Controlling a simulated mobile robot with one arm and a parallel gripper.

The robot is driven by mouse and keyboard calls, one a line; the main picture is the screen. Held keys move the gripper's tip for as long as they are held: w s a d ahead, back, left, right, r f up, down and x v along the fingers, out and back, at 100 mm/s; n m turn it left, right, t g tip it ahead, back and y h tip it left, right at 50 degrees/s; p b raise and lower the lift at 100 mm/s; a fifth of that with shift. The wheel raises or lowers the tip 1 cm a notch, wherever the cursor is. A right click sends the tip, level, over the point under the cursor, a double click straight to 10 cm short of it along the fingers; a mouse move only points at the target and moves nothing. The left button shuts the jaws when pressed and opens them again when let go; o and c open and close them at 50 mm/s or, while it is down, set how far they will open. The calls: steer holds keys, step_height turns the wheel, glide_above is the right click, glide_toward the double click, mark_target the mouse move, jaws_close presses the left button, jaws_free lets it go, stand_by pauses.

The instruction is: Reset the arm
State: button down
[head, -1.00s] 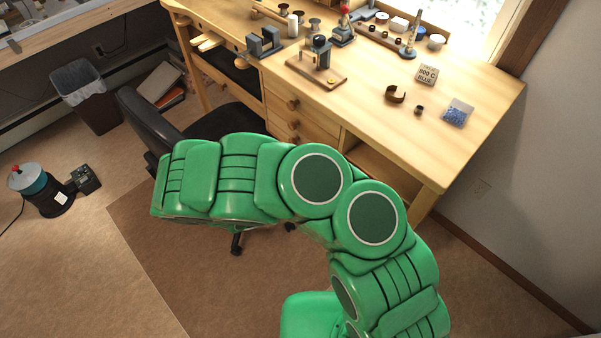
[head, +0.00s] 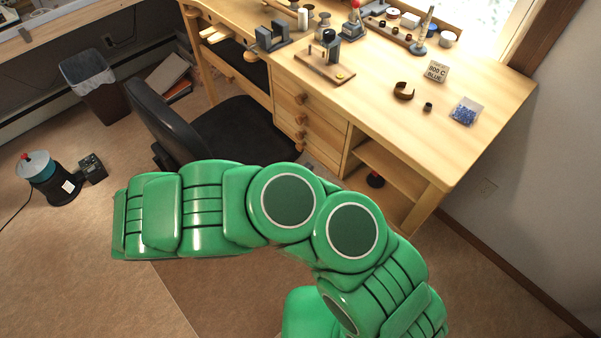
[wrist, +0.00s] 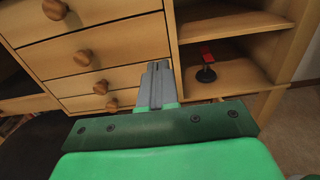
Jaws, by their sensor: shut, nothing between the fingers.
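My green arm crosses the lower middle of the head view, bent, in front of the wooden workbench (head: 480,95). My gripper does not show in the head view. In the wrist view my gripper (wrist: 157,68) has its grey fingers together with nothing between them. It points toward the bench's drawers (wrist: 100,55) and the open shelf beside them, apart from both as far as I can tell.
A black office chair (head: 165,115) stands left of the drawers. A waste bin (head: 98,85) and a teal-and-black machine (head: 48,178) are on the floor at left. A red-topped object (wrist: 206,62) sits on the bench shelf. Small tools and a bag of blue beads (head: 464,111) lie on the benchtop.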

steer(key=shift+s+a, duration=0.45)
steer(key=shift+s, duration=0.05)
steer(key=s+d+r+m+g, duration=0.2)
steer(key=d+r+m+g, duration=0.4)
steer(key=d+r+m, duration=0.15)
steer(key=s+d+r+m+g, duration=0.3)
steer(key=d+r+m+g, duration=0.3)
steer(key=r+m+g, duration=0.15)
steer(key=s+a+r+m+g+y, duration=0.1)
steer(key=s+a+r+m+y, duration=0.1)
steer(key=s+r+m+y, duration=0.4)
steer(key=s+a+r+m+g+y, duration=0.1)
steer(key=s+a+r+m+y, duration=0.25)
steer(key=s+r+y, duration=0.35)
steer(key=s+d+r+m, duration=0.2)
steer(key=s+d, duration=0.6)
steer(key=d, duration=0.1)
steer(key=shift+s+r+t, duration=0.35)
steer(key=shift+r+t, duration=0.05)
steer(key=shift+t, duration=0.05)
